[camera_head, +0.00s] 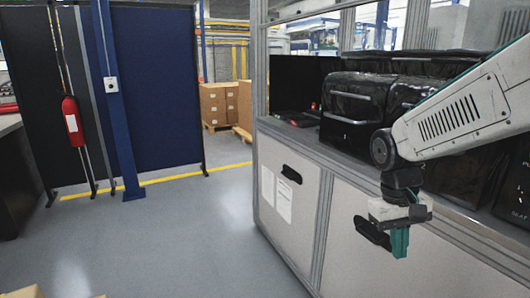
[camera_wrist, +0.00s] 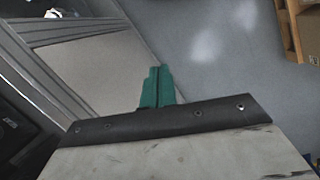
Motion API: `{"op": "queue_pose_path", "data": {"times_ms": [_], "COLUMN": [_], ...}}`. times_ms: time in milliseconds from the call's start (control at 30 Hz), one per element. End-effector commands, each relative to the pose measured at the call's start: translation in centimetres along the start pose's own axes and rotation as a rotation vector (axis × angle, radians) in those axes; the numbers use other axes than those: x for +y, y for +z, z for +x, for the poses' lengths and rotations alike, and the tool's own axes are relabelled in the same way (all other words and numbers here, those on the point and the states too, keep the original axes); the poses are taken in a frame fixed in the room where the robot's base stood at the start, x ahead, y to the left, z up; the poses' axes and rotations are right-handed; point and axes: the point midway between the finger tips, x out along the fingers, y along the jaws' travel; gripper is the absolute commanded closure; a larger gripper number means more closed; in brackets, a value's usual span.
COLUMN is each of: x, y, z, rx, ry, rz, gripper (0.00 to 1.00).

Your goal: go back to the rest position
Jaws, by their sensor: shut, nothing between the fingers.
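My gripper (camera_head: 400,243) hangs at the end of my arm on the right of the head view, in front of the workstation cabinet. Its teal fingers point down and are closed together with nothing between them. In the wrist view the two teal fingers (camera_wrist: 157,87) touch each other, with grey floor and the cabinet side behind them. No housing is seen in the gripper.
The workstation cabinet (camera_head: 299,165) with black wrapped housings (camera_head: 346,105) on top stands close behind my arm. Blue partition panels (camera_head: 160,90), a fire extinguisher (camera_head: 71,120) and cardboard boxes (camera_head: 213,104) stand farther back.

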Motion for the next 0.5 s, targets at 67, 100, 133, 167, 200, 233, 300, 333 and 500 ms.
{"op": "queue_pose_path", "data": {"times_ms": [67, 100, 133, 167, 200, 233, 300, 333, 500], "x": [-0.3, -0.6, -0.7, -0.9, -1.1, -1.3, -1.7, -1.8, -2.2], "y": [3.7, 5.5, 6.7, 8.0, 9.5, 10.6, 13.0, 14.0, 17.4], "z": [-0.7, -0.9, -1.0, -1.0, -1.1, -1.1, -1.0, -1.0, -1.1], "rx": [0.014, 0.019, 0.024, 0.029, 0.039, 0.047, 0.073, 0.085, 0.177], "ry": [-0.029, -0.044, -0.053, -0.064, -0.077, -0.086, -0.106, -0.113, -0.133], "rz": [0.009, 0.013, 0.017, 0.021, 0.026, 0.03, 0.041, 0.046, 0.07], "gripper": [1.0, 1.0, 1.0, 1.0, 1.0, 1.0, 1.0, 1.0, 1.0]}}
